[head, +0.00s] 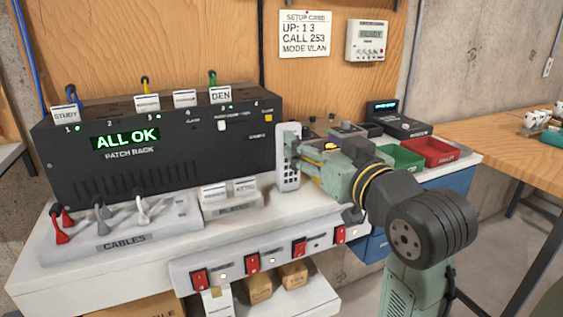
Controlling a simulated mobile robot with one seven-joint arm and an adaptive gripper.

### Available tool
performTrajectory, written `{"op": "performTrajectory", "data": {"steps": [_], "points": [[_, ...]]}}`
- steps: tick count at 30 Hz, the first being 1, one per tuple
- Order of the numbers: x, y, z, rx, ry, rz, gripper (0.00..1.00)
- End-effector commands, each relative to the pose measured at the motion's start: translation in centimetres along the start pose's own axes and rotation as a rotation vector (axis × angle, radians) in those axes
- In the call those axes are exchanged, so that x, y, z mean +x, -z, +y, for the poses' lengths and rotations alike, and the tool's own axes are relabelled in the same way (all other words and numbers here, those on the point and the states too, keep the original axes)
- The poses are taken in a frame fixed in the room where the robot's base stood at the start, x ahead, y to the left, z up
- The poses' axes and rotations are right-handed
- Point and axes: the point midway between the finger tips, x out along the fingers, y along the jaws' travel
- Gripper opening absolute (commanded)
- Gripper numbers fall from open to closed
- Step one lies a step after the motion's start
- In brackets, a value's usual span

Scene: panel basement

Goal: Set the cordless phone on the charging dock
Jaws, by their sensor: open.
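The cordless phone (288,178), a pale upright handset with a dark keypad low on its face, stands near the middle of the bench, in front of the right end of the patch rack. My gripper (298,152) is open, with its fingers right beside the phone's upper right side. I cannot tell whether they touch it. My arm comes in from the right and hides part of the bench behind it. I cannot make out the charging dock for certain; what lies under the phone is not clear.
The black patch rack (150,165) reads ALL OK. In front are the cables tray (125,240) and plates holder (231,208); red switches line the front edge. Right are a green bin (401,160), a red bin (433,152) and a black device with a lit display (400,120).

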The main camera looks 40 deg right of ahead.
Motion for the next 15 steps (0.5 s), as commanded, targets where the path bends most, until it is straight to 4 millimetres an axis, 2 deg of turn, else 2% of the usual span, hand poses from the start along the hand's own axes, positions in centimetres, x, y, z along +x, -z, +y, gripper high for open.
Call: {"op": "performTrajectory", "data": {"steps": [3,6,11,15], "points": [[2.2,0.1,-0.1,0.003,0.004,-0.002,0.63],[3.6,0.2,-0.1,0.002,0.003,-0.001,0.63],[4.7,0.1,-0.2,0.0,0.002,0.0,0.63],[6.5,0.5,-0.5,0.001,0.003,-0.001,0.63]]}}
